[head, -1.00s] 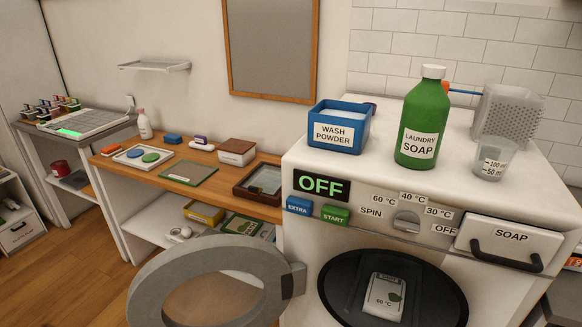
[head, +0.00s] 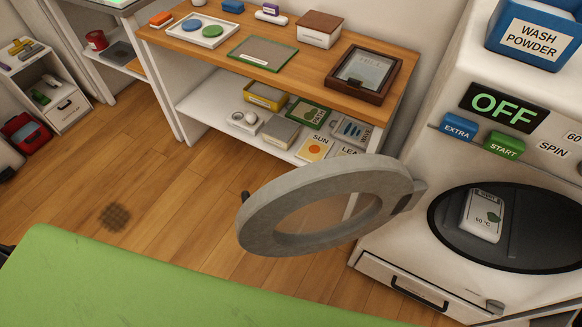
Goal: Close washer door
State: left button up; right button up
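The washer (head: 395,262) stands at the right in the head view. Its grey ring-shaped door (head: 262,225) is swung wide open to the left, held at a hinge on the left side of the dark drum opening. A small dark handle shows at the door's outer left edge. A white packet with a green mark (head: 484,215) is inside the drum. The display reads OFF (head: 503,107). Neither of my grippers is in view.
A wooden bench (head: 290,75) with trays and boxes stands behind the door, with a shelf below. A green surface (head: 150,290) fills the lower left foreground. Open wooden floor (head: 150,180) lies left of the door. A drawer (head: 415,292) is low on the washer.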

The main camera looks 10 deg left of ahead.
aim_at(395, 190)
jog(key=i+j, duration=0.15)
jog(key=j, duration=0.25)
jog(key=i+j, duration=0.1)
jog(key=j, duration=0.25)
jog(key=i+j, duration=0.15)
jog(key=j, duration=0.25)
jog(key=i+j, duration=0.1)
jog(key=j, duration=0.25)
jog(key=i+j+z, duration=0.1)
jog(key=j, duration=0.3)
jog(key=i+j, duration=0.15)
jog(key=j, duration=0.2)
jog(key=i+j, duration=0.15)
jog(key=j, duration=0.25)
jog(key=z, duration=0.5)
jog(key=j+z, duration=0.15)
jog(key=z, duration=0.8)
jog(key=j+z, duration=0.15)
jog(key=z, duration=0.85)
jog(key=k+j+u, duration=0.15)
jog(key=j, duration=0.4)
jog(key=i, duration=0.05)
